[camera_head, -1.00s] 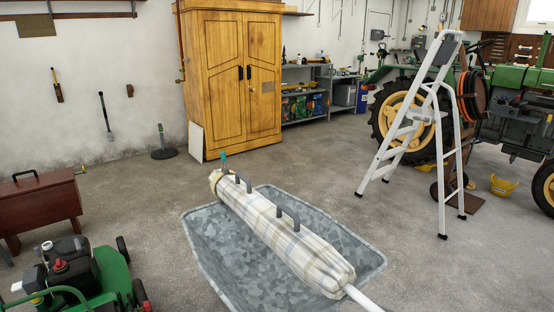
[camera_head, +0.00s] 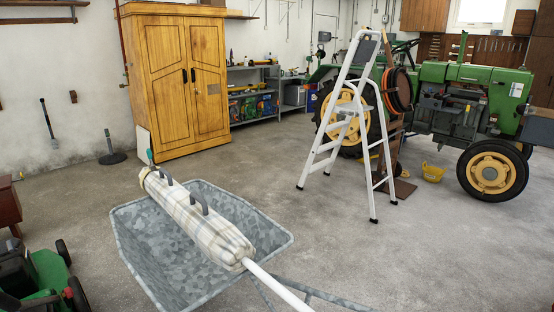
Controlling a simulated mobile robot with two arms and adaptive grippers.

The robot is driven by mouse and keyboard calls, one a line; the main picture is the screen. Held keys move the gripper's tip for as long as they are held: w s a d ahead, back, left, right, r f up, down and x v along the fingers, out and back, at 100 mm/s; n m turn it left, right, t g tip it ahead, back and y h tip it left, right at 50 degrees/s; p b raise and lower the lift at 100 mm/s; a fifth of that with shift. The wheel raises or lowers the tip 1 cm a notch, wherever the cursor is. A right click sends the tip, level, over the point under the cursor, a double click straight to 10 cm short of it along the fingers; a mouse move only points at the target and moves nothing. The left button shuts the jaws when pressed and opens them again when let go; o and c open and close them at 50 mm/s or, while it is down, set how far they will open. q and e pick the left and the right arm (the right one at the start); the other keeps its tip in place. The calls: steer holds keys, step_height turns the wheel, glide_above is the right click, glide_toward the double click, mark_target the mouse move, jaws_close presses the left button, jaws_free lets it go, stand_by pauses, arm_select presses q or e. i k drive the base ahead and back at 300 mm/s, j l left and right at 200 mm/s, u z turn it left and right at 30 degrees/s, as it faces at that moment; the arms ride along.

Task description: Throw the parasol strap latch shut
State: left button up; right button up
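A folded parasol (camera_head: 198,215) in a pale checked cover lies in a grey metal wheelbarrow tray (camera_head: 277,226), its white pole (camera_head: 277,286) pointing toward the lower right. Two dark grey curved pieces, one near the far end (camera_head: 165,176) and one near the middle (camera_head: 198,200), stand up from the parasol. A small teal part (camera_head: 150,156) shows at its far tip. I cannot tell which piece is the strap latch or whether it is shut. Neither of my grippers is in view.
A white stepladder (camera_head: 345,125) stands to the right, before a green tractor (camera_head: 467,100). A wooden cabinet (camera_head: 178,80) is behind the wheelbarrow. A green machine (camera_head: 40,275) stands at lower left. The floor at right front is clear.

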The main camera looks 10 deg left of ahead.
mark_target(149, 152)
steer(key=i+l+u, duration=0.2)
steer(key=l+u, duration=0.25)
steer(key=l, duration=0.15)
steer(key=i+l+u, duration=0.1)
steer(key=l+u, duration=0.35)
steer(key=l, duration=0.25)
steer(key=l+u, duration=0.45)
steer(key=l, duration=0.2)
steer(key=k+l+u, duration=0.1)
steer(key=l+u, duration=0.35)
steer(key=l, duration=0.25)
steer(key=l+u, duration=0.25)
steer(key=l, duration=0.25)
steer(key=l+u, duration=0.2)
steer(key=l, duration=0.3)
steer(key=l+u, duration=0.25)
steer(key=l, duration=0.25)
steer(key=k+l+u, duration=0.2)
steer(key=l, duration=0.3)
steer(key=l+u, duration=0.25)
steer(key=l, duration=0.25)
steer(key=k+l+u, duration=0.25)
steer(key=l, duration=0.2)
steer(key=i+l+u, duration=0.2)
steer(key=l+u, duration=0.3)
steer(key=l, duration=0.4)
steer(key=l+u, duration=0.45)
steer(key=l, duration=0.5)
steer(key=l+u, duration=0.5)
steer(key=l, duration=0.45)
